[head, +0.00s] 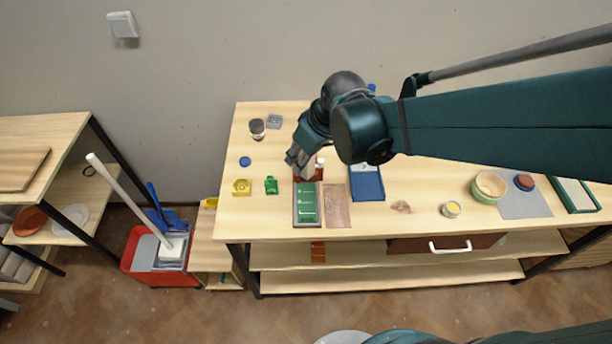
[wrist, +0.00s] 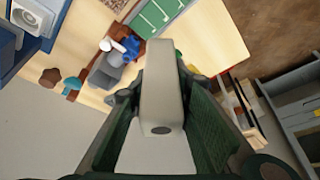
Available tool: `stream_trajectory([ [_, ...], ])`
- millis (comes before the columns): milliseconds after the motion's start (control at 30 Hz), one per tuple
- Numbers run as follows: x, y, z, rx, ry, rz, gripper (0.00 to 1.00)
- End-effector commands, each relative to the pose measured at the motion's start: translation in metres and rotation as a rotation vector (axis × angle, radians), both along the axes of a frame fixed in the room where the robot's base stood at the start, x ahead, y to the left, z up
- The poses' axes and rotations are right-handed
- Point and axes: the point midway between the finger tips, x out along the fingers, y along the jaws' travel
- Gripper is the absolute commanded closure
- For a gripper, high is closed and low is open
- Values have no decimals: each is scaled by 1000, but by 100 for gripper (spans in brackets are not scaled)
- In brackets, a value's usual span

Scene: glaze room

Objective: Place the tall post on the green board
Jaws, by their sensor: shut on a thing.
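The green board (head: 307,203) has white markings and lies near the front edge of the table, left of centre. It also shows at the top of the wrist view (wrist: 158,14). My gripper (head: 293,160) hangs over the table behind the board. In the wrist view my gripper (wrist: 162,98) is shut on a tall, pale beige post (wrist: 160,75), its fingers on both sides of it. I cannot make out the post in the head view. The post's far end is beyond the fingers, and I cannot tell its height above the table.
A brown tray (wrist: 124,58) with small items sits behind the board. A wooden plate (head: 338,206) and a blue tray (head: 367,187) lie to its right. A green bottle (head: 271,185) and a yellow block (head: 241,187) stand left.

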Motion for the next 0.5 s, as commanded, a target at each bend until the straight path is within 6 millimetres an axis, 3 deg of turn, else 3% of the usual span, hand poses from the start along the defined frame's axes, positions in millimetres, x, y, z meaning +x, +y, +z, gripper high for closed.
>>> stream_trajectory([
  [200, 1, 0, -30, 0, 0, 0, 94],
  [500, 0, 0, -43, 0, 0, 0, 94],
])
